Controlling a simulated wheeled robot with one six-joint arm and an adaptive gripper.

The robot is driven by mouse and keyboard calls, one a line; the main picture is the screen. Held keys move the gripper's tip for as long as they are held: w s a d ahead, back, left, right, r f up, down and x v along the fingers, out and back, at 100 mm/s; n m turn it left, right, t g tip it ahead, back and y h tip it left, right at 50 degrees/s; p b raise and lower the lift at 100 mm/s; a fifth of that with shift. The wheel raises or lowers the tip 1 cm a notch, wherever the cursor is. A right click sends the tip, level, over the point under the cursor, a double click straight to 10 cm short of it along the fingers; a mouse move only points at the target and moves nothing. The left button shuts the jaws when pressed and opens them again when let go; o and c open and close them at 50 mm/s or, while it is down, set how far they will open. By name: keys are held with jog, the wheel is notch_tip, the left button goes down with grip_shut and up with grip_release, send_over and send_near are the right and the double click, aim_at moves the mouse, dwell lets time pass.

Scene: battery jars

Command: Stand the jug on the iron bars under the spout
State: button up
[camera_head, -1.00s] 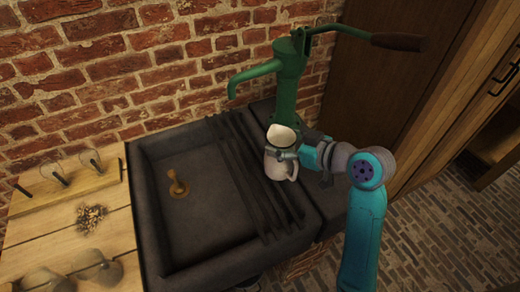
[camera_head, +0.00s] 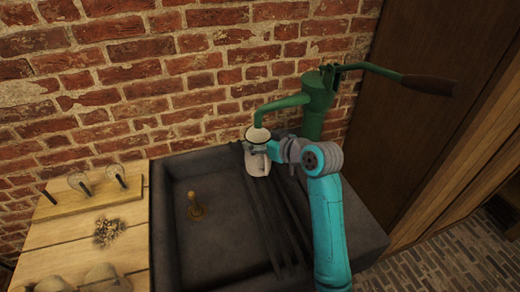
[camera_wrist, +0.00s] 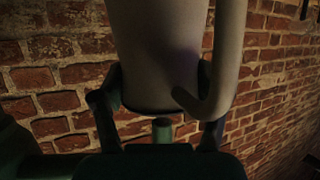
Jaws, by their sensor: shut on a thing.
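The white jug (camera_head: 257,163) is upright in my gripper (camera_head: 268,150), with its handle facing toward the camera side. In the wrist view the jug (camera_wrist: 155,50) fills the upper middle, and my gripper's fingers (camera_wrist: 160,100) close on it from both sides. In the head view the jug is at the far end of the iron bars (camera_head: 262,212), with the tip of the green pump's spout (camera_head: 275,108) at its rim. I cannot tell whether its base touches the bars.
The dark stone sink (camera_head: 205,250) has a brass plug (camera_head: 195,206) standing in it. The brick wall is close behind. The pump handle (camera_head: 428,84) reaches out to the right.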

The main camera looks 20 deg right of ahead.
jog(key=shift+f, duration=1.8)
jog(key=o, duration=1.8)
jog(key=shift+r, duration=0.15)
jog(key=v, duration=1.2)
jog(key=shift+d, duration=0.1)
